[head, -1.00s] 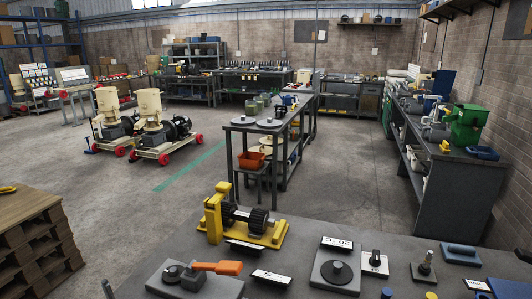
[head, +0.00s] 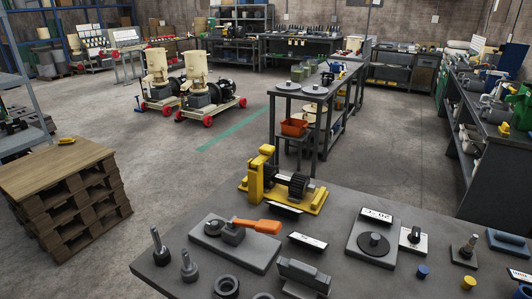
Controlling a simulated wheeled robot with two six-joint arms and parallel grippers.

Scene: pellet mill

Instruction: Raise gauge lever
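An orange-handled lever (head: 258,225) lies flat, pointing right, from a dark round pivot on a grey base plate (head: 215,243) on the near bench. It is the only clear lever I see; I see no label naming it as the gauge lever. Behind it stands a yellow fixture (head: 262,170) with an upright block and a dark ribbed roller (head: 294,184). Neither of my grippers is in view.
The near bench (head: 345,205) also holds a grey plate with a dark disc (head: 373,244), label plates, upright pegs (head: 160,245) and dark rings (head: 226,285). A pallet stack (head: 60,170) stands at left. Open floor lies beyond.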

